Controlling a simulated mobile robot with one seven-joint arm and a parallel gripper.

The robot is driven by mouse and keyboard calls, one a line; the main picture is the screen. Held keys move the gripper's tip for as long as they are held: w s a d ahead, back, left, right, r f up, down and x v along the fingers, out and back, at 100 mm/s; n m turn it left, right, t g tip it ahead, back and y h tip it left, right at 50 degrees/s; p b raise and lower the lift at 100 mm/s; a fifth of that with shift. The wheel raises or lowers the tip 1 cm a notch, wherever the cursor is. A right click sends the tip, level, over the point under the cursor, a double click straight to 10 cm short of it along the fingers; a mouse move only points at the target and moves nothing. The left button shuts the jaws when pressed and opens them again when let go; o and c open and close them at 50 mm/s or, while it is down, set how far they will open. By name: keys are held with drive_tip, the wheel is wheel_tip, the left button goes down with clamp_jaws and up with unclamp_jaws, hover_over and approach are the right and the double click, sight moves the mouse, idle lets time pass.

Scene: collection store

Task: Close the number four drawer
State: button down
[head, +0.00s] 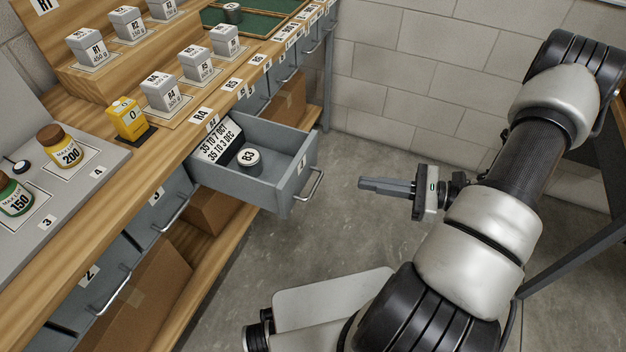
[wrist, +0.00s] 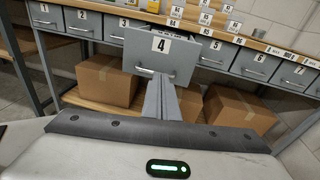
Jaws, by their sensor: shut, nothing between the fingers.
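The number four drawer (head: 296,186) is a grey drawer pulled out from under the wooden bench in the head view. A round item marked 83 (head: 249,159) and a printed card (head: 220,141) are inside it. Its bar handle (head: 316,185) is on the front panel. In the wrist view the drawer front (wrist: 161,54) with its 4 label stands out ahead of the row. My gripper (head: 362,185) is shut and empty, to the right of the drawer front and apart from it in the head view. In the wrist view its fingers (wrist: 161,82) point at the drawer and overlap the handle area.
Drawers 2 (head: 95,275) and 3 (head: 160,205) look shut beside it. Cardboard boxes (wrist: 240,108) stand on the shelf below. Weights, jars and a yellow block (head: 130,118) stand on the bench top. The floor (head: 365,240) between gripper and drawer is clear.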

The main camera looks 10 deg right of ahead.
sight(232, 144)
drive_tip(key=w+a, duration=0.2)
drive_tip(key=a, duration=0.1)
drive_tip(key=w+a+f+m+t+b, duration=0.1)
drive_tip(key=w+a, duration=0.2)
drive_tip(key=a, duration=0.1)
drive_tip(key=w+a+f+m+t+b, duration=0.1)
drive_tip(key=w+a, duration=0.2)
drive_tip(key=shift+a+f, duration=0.1)
drive_tip(key=shift+a, duration=0.2)
drive_tip(key=x, duration=2.5)
drive_tip(key=shift+w+a+b, duration=0.1)
drive_tip(key=shift+w+b, duration=0.3)
drive_tip(key=shift+w, duration=0.05)
drive_tip(key=shift+w+a, duration=0.35)
drive_tip(key=shift+a, duration=0.15)
drive_tip(key=shift+w+r, duration=0.1)
drive_tip(key=shift+r, duration=0.2)
